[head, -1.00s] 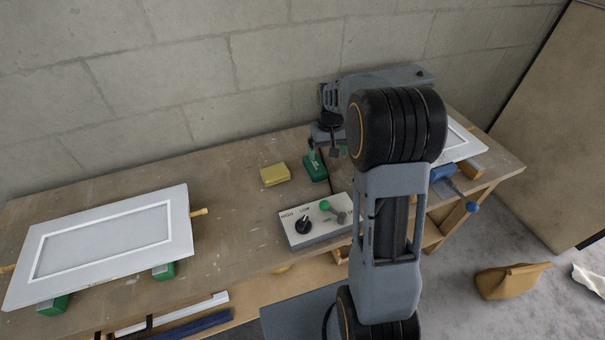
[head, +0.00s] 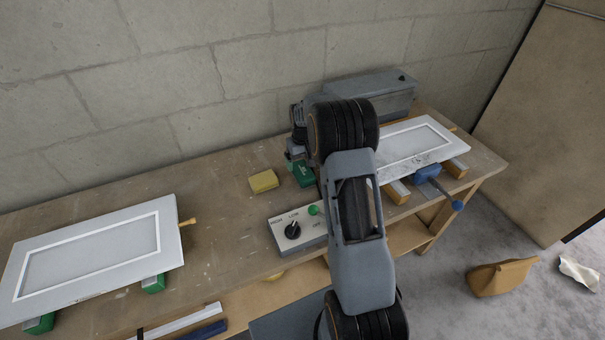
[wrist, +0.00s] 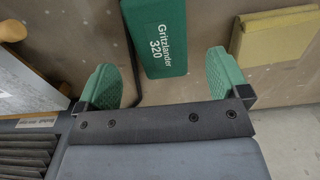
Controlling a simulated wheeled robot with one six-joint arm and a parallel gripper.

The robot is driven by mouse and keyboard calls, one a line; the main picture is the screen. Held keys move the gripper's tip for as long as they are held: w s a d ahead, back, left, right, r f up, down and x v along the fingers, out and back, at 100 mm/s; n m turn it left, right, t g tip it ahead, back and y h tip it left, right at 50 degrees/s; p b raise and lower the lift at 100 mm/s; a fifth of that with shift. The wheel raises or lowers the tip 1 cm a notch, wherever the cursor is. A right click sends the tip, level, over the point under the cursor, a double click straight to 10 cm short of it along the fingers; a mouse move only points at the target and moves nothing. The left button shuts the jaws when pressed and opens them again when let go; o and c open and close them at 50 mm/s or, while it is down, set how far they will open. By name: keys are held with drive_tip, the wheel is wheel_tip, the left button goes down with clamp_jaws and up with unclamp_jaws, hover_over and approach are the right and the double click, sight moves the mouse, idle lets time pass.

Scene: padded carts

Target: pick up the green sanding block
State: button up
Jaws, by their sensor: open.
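The green sanding block (head: 303,175) lies on the wooden workbench, right of a yellow block (head: 263,181). In the wrist view the green block (wrist: 162,38) shows white lettering, "Gritzlander 320", and its top end is cut off by the frame. My gripper (wrist: 163,75) is open, with green-padded fingers on either side of the block's near end. Gaps show on both sides, so the fingers look apart from it. How far above the block they are I cannot tell. In the head view my gripper (head: 297,158) is at the block's far side, partly hidden by my arm.
The yellow block (wrist: 275,38) lies close to my right finger in the wrist view. A control box (head: 294,232) with a knob stands at the front edge. White framed panels lie at left (head: 95,252) and right (head: 412,148). A block wall (head: 190,80) is behind.

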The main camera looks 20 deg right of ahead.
sight(303, 170)
drive_tip(key=shift+s+a+f+p, duration=0.1)
drive_tip(key=shift+f+p, duration=0.2)
drive_tip(key=shift+f, duration=1.05)
drive_tip(key=shift+s+f+p, duration=0.1)
drive_tip(key=shift+f+p, duration=0.2)
drive_tip(key=shift+f, duration=1)
drive_tip(key=shift+c, duration=0.3)
drive_tip(key=c, duration=1.1)
drive_tip(key=shift+w+r, duration=0.1)
drive_tip(key=shift+r, duration=0.45)
wheel_tip(303, 170, up, 2)
drive_tip(key=shift+r, duration=0.2)
drive_tip(key=s+r, duration=0.1)
drive_tip(key=s+r+b, duration=0.1)
drive_tip(key=s+r, duration=0.2)
drive_tip(key=r, duration=0.1)
drive_tip(key=shift+s+a, duration=0.2)
drive_tip(key=shift+a, duration=0.2)
drive_tip(key=s+a+r+b, duration=0.2)
drive_tip(key=s+r, duration=0.2)
drive_tip(key=s, duration=0.5)
drive_tip(key=shift+s+r, duration=0.2)
drive_tip(key=shift+r, duration=0.05)
